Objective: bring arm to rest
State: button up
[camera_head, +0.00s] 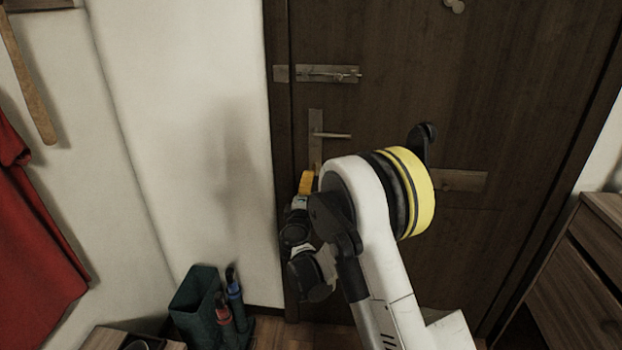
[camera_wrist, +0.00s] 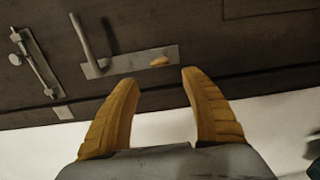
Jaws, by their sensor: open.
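My gripper (camera_wrist: 160,82) shows in the wrist view with its two yellow fingers apart and nothing between them. In the head view my gripper (camera_head: 307,182) is partly hidden by my own arm and is close in front of the dark door's left side. The door (camera_head: 500,90) is brown wood and looks shut. Its lever handle (camera_head: 332,135) on a metal plate is just above my gripper in the head view. In the wrist view the handle (camera_wrist: 92,45) lies beyond the fingertips, with a gap to them.
A slide bolt (camera_head: 330,74) is above the handle. A dark green holder (camera_head: 197,305) with umbrella-like items stands at the lower left. A red cloth (camera_head: 35,230) hangs at the left. A wooden drawer cabinet (camera_head: 580,270) stands at the right. White wall is left of the door.

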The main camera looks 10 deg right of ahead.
jog(key=shift+v, duration=0.85)
jog(key=s+d+r+m+g, duration=0.3)
jog(key=s+d+r+m, duration=0.15)
jog(key=s, duration=0.35)
jog(key=s+d+r+m+g, duration=0.3)
jog(key=s+d+r+m, duration=0.15)
jog(key=s, duration=0.35)
jog(key=s+a+f+m+g+y, duration=0.2)
jog(key=s, duration=1.1)
jog(key=s+a+f+m+g+y, duration=0.2)
jog(key=s+a+m+y, duration=0.1)
jog(key=s, duration=1.1)
jog(key=shift+f+m+y, duration=0.25)
jog(key=shift+m+y, duration=0.05)
